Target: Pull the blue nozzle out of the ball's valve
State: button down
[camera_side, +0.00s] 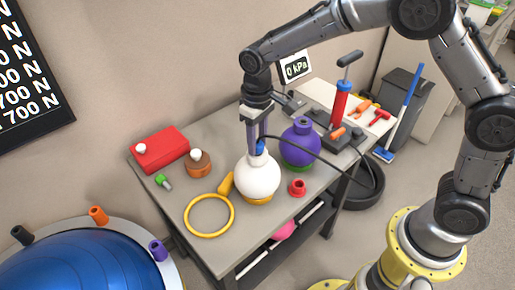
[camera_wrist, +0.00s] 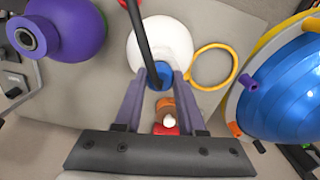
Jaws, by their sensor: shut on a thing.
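The white ball (camera_side: 257,180) sits on a yellow ring-shaped base (camera_side: 258,200) on the grey table; it also shows in the wrist view (camera_wrist: 185,38). The blue nozzle (camera_side: 261,147) is at the top of the ball, with a black hose (camera_wrist: 138,28) running from it. My gripper (camera_side: 257,149) points down over the ball, its two purple-grey fingers on either side of the nozzle. In the wrist view the fingertips (camera_wrist: 160,77) flank the blue nozzle (camera_wrist: 162,70). The valve is hidden under the nozzle, so how deep it sits cannot be told.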

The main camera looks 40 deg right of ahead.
jog(key=shift+r, duration=0.7)
jog(key=shift+r, duration=2.3)
